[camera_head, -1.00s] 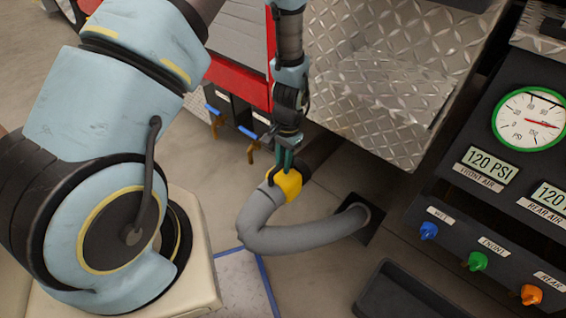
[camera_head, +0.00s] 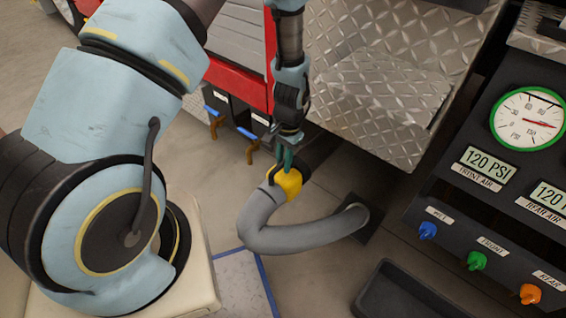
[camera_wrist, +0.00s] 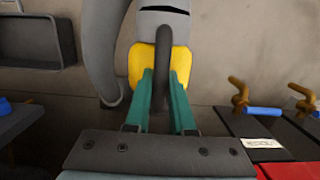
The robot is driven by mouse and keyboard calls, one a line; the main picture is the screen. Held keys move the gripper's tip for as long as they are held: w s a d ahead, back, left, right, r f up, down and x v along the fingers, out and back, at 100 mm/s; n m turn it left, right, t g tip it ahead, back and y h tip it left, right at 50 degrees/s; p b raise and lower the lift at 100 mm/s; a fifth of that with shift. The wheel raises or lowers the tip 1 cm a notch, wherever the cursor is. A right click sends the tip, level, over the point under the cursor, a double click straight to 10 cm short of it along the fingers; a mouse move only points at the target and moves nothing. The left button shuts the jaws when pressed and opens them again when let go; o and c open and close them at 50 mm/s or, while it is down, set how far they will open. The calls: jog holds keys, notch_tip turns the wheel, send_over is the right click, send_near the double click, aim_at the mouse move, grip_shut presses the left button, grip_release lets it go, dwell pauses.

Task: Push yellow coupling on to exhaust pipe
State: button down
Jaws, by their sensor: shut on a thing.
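The yellow coupling (camera_head: 287,184) sits on the end of a thick grey hose (camera_head: 300,237), near the floor below the diamond-plate step. My gripper (camera_head: 284,163) is above it. In the wrist view, the green fingers of my gripper (camera_wrist: 162,98) are shut on the dark curved handle (camera_wrist: 158,65) of the yellow coupling (camera_wrist: 142,66). A dark part lies just right of the coupling in the head view, in shadow under the step. I cannot tell whether it is the exhaust pipe or how the coupling meets it.
The hose bends round to a dark floor fitting (camera_head: 362,222). The diamond-plate step (camera_head: 380,90) overhangs on the right. Valves with blue handles (camera_head: 247,133) are left of my gripper. A gauge panel (camera_head: 490,200) and a dark tray (camera_head: 405,292) stand at right.

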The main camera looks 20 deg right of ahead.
jog(key=shift+w+d, duration=0.1)
jog(key=c, duration=0.7)
grip_release()
notch_tip(320, 180, up, 11)
jog(key=d+p, duration=0.1)
jog(key=w+a+r+n+h, duration=0.1)
jog(key=w+a+r+n, duration=0.4)
jog(key=a+r, duration=0.6)
jog(key=s+a+r+n+t, duration=0.1)
jog(key=s+a+r+n, duration=0.2)
jog(key=a, duration=0.5)
jog(key=s+a+r+n+t, duration=0.1)
jog(key=a+r+n, duration=0.25)
jog(key=a, duration=0.55)
jog(key=shift+m, duration=0.25)
jog(key=r+p, duration=1.2)
jog(key=r, duration=0.1)
jog(key=r+p, duration=0.6)
jog(key=p, duration=0.1)
jog(key=shift+s+d+r, duration=0.15)
jog(key=shift+s+r, duration=0.1)
jog(key=shift+r, duration=0.05)
